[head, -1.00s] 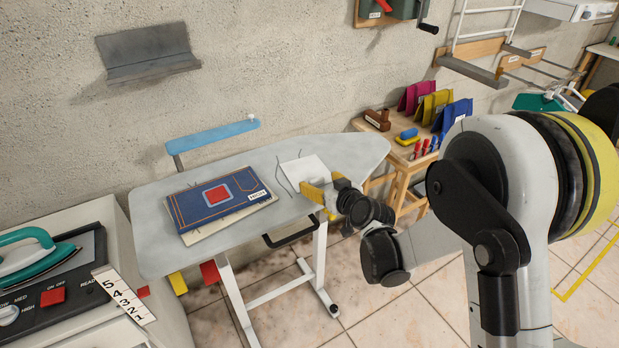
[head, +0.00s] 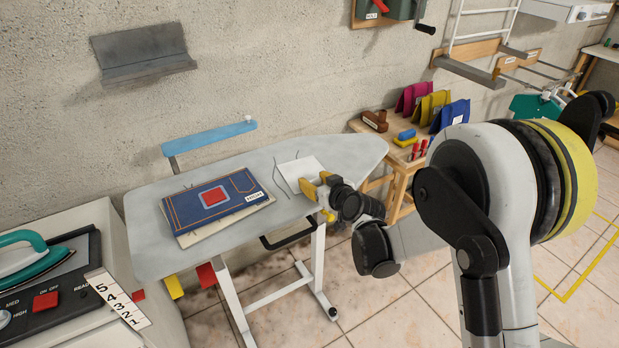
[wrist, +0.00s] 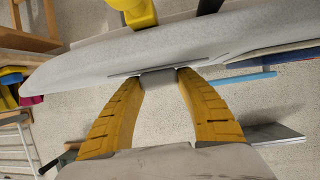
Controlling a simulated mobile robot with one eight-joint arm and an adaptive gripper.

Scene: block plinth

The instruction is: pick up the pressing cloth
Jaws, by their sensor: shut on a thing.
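The pressing cloth (head: 297,169) appears as a white square on the right half of the grey ironing board (head: 345,150), with thin dark lines beside it. My gripper (head: 315,188), with yellow fingers, is at the cloth's near right edge, low over the board. In the wrist view, the fingertips (wrist: 160,78) close on a small grey piece at the board's edge. It appears to be part of the cloth, though most of the cloth is hidden there. The cloth looks to be at board level; I cannot tell if it is clear of the surface.
A blue folded denim piece with a red patch (head: 213,197) lies on the board's left half. A blue sleeve arm (head: 210,138) stands behind. An iron station (head: 45,285) is at the lower left. A wooden table (head: 398,155) with colored pouches stands right.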

